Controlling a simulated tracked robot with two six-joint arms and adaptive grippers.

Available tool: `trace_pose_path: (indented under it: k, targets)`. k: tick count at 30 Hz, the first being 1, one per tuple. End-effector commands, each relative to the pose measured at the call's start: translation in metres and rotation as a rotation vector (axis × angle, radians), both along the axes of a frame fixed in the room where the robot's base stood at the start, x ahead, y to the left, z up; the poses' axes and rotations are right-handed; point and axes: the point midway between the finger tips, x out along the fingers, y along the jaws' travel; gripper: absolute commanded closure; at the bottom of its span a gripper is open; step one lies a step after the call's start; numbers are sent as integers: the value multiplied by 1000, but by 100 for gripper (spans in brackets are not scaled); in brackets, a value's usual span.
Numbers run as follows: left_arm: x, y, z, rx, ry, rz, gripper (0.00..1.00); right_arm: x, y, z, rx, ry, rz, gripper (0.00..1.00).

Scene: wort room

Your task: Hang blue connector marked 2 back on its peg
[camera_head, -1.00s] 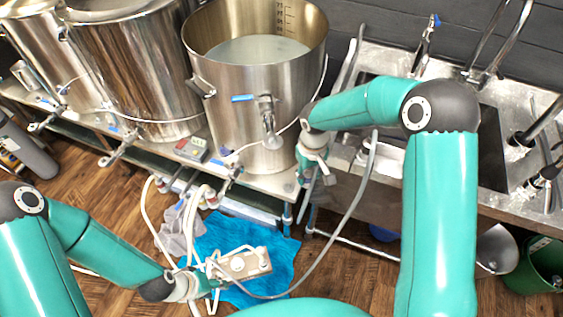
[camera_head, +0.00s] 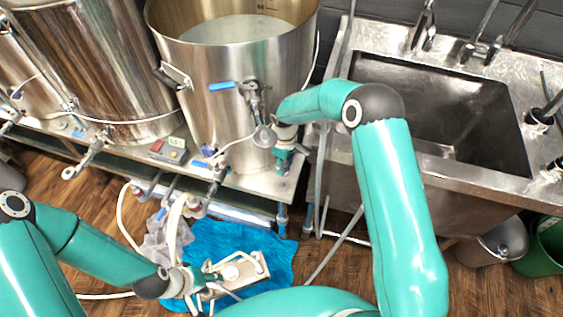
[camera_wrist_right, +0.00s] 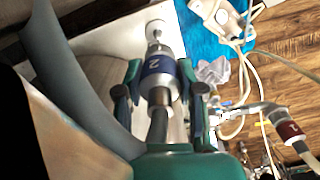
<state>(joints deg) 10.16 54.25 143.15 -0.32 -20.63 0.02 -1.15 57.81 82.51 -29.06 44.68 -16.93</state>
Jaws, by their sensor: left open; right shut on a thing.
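The blue connector marked 2 (camera_wrist_right: 160,72) sits between the fingers of my right gripper (camera_wrist_right: 160,92) in the right wrist view. The gripper is shut on it. A grey hose (camera_wrist_right: 85,75) curves at the left of that view. In the head view my right gripper (camera_head: 284,158) is in front of the steel kettle (camera_head: 235,90), just right of its blue-handled valve (camera_head: 252,95); the connector is hard to make out there. My left gripper (camera_head: 190,283) is open beside the pump (camera_head: 238,272) on the floor. I cannot make out the peg.
A sink (camera_head: 435,110) is at the right. A blue cloth (camera_head: 215,240) lies on the wooden floor, with pale hoses (camera_head: 125,215) nearby. A red connector marked 1 (camera_wrist_right: 288,130) shows in the wrist view. A control box (camera_head: 168,150) is on the bench.

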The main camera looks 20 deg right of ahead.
Motion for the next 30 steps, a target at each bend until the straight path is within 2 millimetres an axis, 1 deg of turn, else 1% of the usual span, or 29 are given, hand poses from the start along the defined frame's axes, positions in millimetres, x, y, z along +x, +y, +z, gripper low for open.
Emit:
trace_pose_path:
  k: [1, 5, 8, 18, 21, 25, 30]
  targets:
    - [0, 0, -1, 0, 0, -1, 56, 6, 0, 1, -1, -18, 14, 100]
    - [0, 0, -4, 0, 0, -1, 56, 8, 2, -6, -1, -19, 19, 100]
    - [0, 0, -9, 0, 0, -1, 56, 8, 2, -15, -1, -19, 20, 100]
    - [0, 0, -26, 0, 0, -1, 56, 7, 4, -52, 0, -13, 21, 100]
    - [0, 0, -37, 0, 0, -1, 56, 7, 4, -62, -1, -14, 20, 100]
    - [0, 0, -42, 0, 0, -1, 56, 7, 5, -68, -1, -13, 20, 100]
    - [0, 0, -43, 0, 0, -1, 56, 7, 5, -69, 0, -12, 20, 100]
